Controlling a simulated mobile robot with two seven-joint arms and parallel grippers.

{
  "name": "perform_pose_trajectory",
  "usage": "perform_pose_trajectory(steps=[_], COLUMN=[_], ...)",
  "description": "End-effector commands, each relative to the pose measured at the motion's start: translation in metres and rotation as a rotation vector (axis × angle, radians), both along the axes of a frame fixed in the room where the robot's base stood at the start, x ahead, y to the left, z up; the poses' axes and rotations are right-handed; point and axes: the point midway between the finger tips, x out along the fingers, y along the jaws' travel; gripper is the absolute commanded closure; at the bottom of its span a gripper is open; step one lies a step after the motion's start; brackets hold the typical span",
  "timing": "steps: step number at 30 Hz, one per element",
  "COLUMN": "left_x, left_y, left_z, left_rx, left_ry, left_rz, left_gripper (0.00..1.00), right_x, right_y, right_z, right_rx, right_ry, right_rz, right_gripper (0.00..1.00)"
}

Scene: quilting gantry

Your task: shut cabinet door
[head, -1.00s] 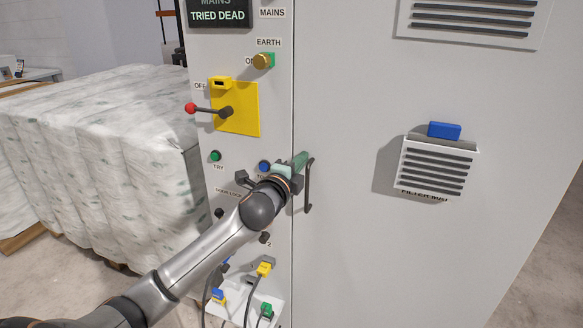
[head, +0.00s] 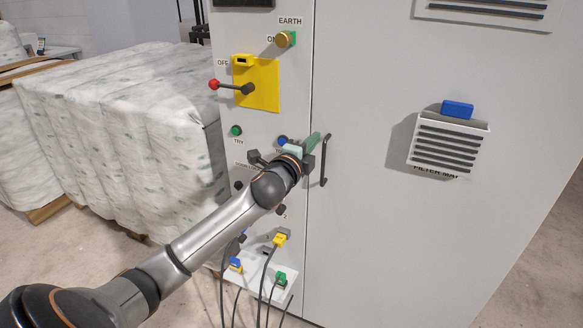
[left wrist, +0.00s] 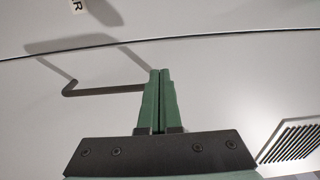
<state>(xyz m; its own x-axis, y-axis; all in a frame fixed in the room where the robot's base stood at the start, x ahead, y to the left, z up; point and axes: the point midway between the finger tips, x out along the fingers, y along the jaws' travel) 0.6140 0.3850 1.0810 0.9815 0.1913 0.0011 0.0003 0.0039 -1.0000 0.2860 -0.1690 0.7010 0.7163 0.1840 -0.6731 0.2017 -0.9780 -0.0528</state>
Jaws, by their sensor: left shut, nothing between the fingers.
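The cabinet door (head: 385,225) is the large grey panel on the right in the head view. Its left edge meets the switch panel along a thin dark seam, with no clear gap showing. A black bar handle (head: 324,160) stands out near that edge. My left gripper (head: 312,140) is shut and empty, its green fingers pointing at the door beside the handle's upper part. In the left wrist view, the shut fingertips (left wrist: 160,74) overlap one end of the handle (left wrist: 105,89), with the door (left wrist: 225,85) behind. I cannot tell whether they touch. My right gripper is out of view.
The switch panel (head: 225,130) left of the seam carries a yellow plate (head: 265,95) with a red-knobbed lever (head: 214,85). Cables hang from plugs (head: 281,279) below. A louvred filter vent (head: 447,145) juts from the door. Wrapped bales (head: 110,130) stand at left.

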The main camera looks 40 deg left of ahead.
Motion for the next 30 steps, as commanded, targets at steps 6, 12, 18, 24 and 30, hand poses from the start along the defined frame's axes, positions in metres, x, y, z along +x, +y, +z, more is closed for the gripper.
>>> perform_pose_trajectory(steps=[6,12,18,24,30], left_x=[-0.036,-0.071,-0.092,-0.098,-0.099], left_y=[-0.01,-0.018,-0.023,-0.024,-0.026], left_z=[-0.005,-0.004,-0.004,-0.003,-0.013], left_rx=[0.002,0.0,-0.001,-0.001,-0.03], left_ry=[0.006,0.006,0.006,0.005,0.023], left_rz=[-0.005,-0.005,-0.004,-0.002,-0.009], left_gripper=[1.0,1.0,1.0,1.0,1.0], right_x=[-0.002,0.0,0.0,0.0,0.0], right_y=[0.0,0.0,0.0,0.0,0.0], right_z=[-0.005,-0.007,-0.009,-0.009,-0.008], right_rx=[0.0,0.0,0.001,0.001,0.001], right_ry=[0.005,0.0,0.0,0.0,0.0], right_rz=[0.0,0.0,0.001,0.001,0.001], right_gripper=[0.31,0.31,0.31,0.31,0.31])
